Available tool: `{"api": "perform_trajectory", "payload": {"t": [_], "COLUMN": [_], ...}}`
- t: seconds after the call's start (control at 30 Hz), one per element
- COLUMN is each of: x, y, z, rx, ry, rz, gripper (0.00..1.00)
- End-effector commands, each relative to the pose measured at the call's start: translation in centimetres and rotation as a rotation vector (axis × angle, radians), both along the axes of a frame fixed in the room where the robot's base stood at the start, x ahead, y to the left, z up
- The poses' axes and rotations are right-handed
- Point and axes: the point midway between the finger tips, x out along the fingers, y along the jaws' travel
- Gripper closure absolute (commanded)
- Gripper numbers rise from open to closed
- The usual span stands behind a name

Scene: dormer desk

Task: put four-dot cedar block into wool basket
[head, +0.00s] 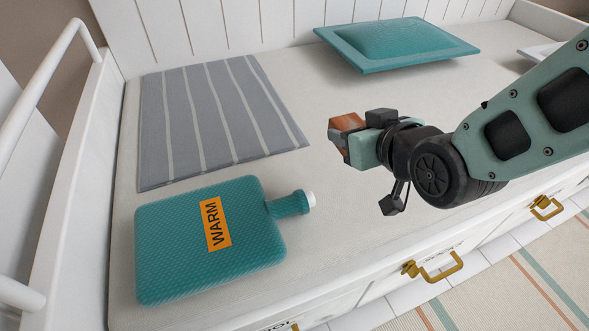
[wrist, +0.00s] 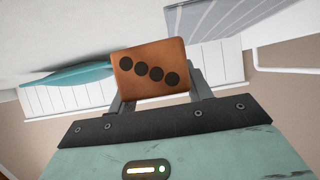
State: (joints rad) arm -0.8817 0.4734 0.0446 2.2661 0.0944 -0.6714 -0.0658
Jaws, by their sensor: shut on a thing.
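The four-dot cedar block (wrist: 152,70) is orange-brown with a row of four dark dots on the face shown in the wrist view. In the head view the block (head: 347,122) shows at the end of my arm, partly covered by the fingers. My gripper (head: 352,137) is shut on it and holds it above the pale bench top, right of the middle of the picture. In the wrist view my gripper (wrist: 160,98) has its fingers on the two sides of the block. No wool basket shows in either view.
A teal hot-water bottle (head: 175,240) labelled WARM lies at the front left. A grey striped cloth (head: 215,120) lies behind it. A teal cushion (head: 395,42) lies at the back. A white rail (head: 40,80) borders the left. The middle of the bench top (head: 290,75) is clear.

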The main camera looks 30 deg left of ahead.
Motion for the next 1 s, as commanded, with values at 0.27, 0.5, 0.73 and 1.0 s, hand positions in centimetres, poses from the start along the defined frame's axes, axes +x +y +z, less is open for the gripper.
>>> {"api": "perform_trajectory", "payload": {"t": [0.27,0.5,0.73,1.0], "x": [0.0,0.1,0.0,0.1], "y": [0.0,0.0,-0.1,0.0], "z": [-3.3,-6.7,-9.6,-10.0], "rx": [-0.002,0.000,-0.001,0.001], "ry": [0.003,0.000,0.002,0.000], "rz": [0.000,-0.001,-0.001,-0.001], "gripper": [0.74,0.74,0.74,0.74]}}
